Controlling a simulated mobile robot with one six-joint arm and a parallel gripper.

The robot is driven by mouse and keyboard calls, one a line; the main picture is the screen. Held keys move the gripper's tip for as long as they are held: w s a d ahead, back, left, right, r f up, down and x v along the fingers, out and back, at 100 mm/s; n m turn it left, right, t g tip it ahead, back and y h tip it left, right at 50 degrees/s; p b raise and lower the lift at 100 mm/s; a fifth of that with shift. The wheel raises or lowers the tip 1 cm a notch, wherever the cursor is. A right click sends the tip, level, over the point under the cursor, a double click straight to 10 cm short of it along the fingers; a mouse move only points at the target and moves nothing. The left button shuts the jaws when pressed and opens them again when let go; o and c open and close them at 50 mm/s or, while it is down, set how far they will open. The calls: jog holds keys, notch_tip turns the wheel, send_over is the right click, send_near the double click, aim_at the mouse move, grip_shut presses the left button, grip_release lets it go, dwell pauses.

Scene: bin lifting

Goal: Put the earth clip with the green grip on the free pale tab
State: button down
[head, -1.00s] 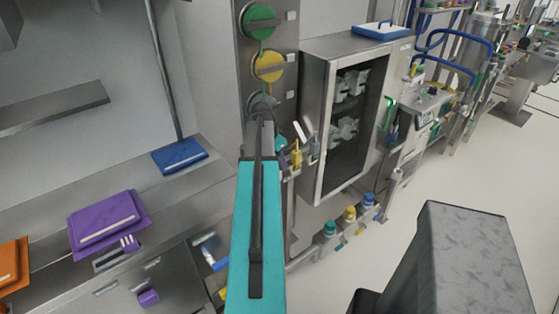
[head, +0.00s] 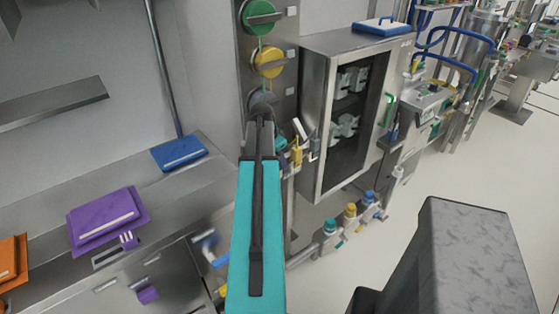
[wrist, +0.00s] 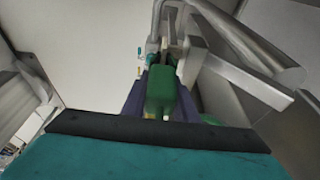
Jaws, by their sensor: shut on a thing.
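In the wrist view the green grip (wrist: 160,90) of the earth clip stands between the dark purple fingers of my gripper (wrist: 160,108), which is shut on it. The clip's metal end points away from me, toward grey metal bars (wrist: 250,85); whether it touches them cannot be told. In the head view my teal arm hides the clip, and my gripper's end lies below the reel panel. A small pale piece (head: 300,129) shows just right of my arm's far end, above a yellow-gripped piece (head: 296,155). I cannot tell for sure whether it is the free tab.
A steel panel carries a green reel (head: 259,12) and a yellow reel (head: 268,62). A glass-door cabinet (head: 318,110) stands close to the right. Purple (head: 105,217) and blue (head: 180,153) packs lie on the left bench.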

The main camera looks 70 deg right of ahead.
jog(key=shift+f+b, duration=0.6)
jog(key=shift+f, duration=0.75)
dwell(1.7)
jog(key=c, duration=1.3)
grip_release()
jog(key=shift+c, duration=0.2)
jog(key=shift+w+d+r, duration=0.1)
jog(key=shift+r, duration=0.05)
jog(key=shift+w+r, duration=0.1)
jog(key=shift+r, duration=0.35)
jog(key=b+v, duration=0.2)
jog(key=v, duration=1)
jog(key=shift+a+r+b, duration=0.2)
jog(key=shift+a+b, duration=0.15)
jog(key=shift+a, duration=0.05)
